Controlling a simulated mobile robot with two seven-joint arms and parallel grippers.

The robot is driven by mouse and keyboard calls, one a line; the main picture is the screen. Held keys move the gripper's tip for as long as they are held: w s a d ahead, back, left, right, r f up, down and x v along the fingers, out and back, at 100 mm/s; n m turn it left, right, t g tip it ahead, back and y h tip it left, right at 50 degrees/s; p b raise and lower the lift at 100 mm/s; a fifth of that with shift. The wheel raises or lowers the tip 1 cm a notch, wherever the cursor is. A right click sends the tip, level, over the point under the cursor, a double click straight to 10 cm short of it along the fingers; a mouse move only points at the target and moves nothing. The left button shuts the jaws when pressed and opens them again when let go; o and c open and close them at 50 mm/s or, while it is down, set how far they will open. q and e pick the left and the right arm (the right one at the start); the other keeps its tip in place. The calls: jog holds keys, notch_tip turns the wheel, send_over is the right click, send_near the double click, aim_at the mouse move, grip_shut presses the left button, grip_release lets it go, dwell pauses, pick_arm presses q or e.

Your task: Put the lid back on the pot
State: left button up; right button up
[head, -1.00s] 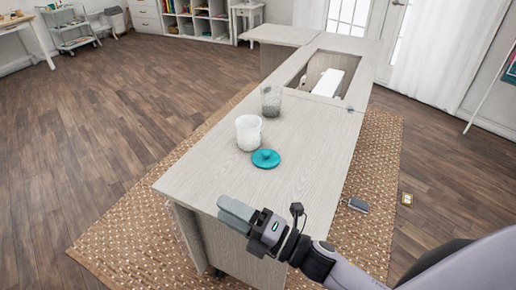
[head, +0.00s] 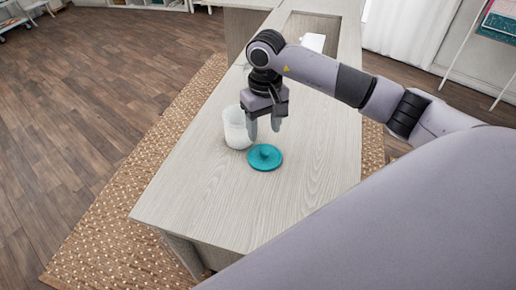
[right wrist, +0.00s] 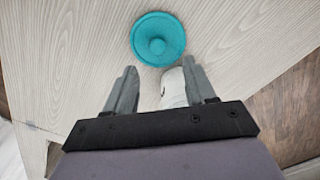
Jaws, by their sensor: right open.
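The teal lid (head: 264,158) lies flat on the cabinet top with its round knob up. It also shows in the right wrist view (right wrist: 158,40), beyond the fingertips. The white pot (head: 236,130) stands upright and open-topped just behind and left of the lid. Part of a white object, likely the pot, shows between the fingers in the right wrist view (right wrist: 173,90). My right gripper (head: 264,127) points down, open and empty, above the cabinet top beside the pot and just behind the lid. It appears apart from the lid. My left gripper is not in view.
The pale wooden cabinet top (head: 205,200) is clear in front of the lid. A recessed opening with a white machine (head: 313,42) lies at the far end, partly behind my right arm. A woven rug (head: 85,240) lies around the cabinet.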

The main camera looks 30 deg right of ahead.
aim_at(265, 151)
jog(key=shift+s+d, duration=0.1)
jog(key=shift+f, duration=0.95)
jog(key=shift+f+p, duration=0.6)
jog(key=shift+f, duration=2)
grip_shut()
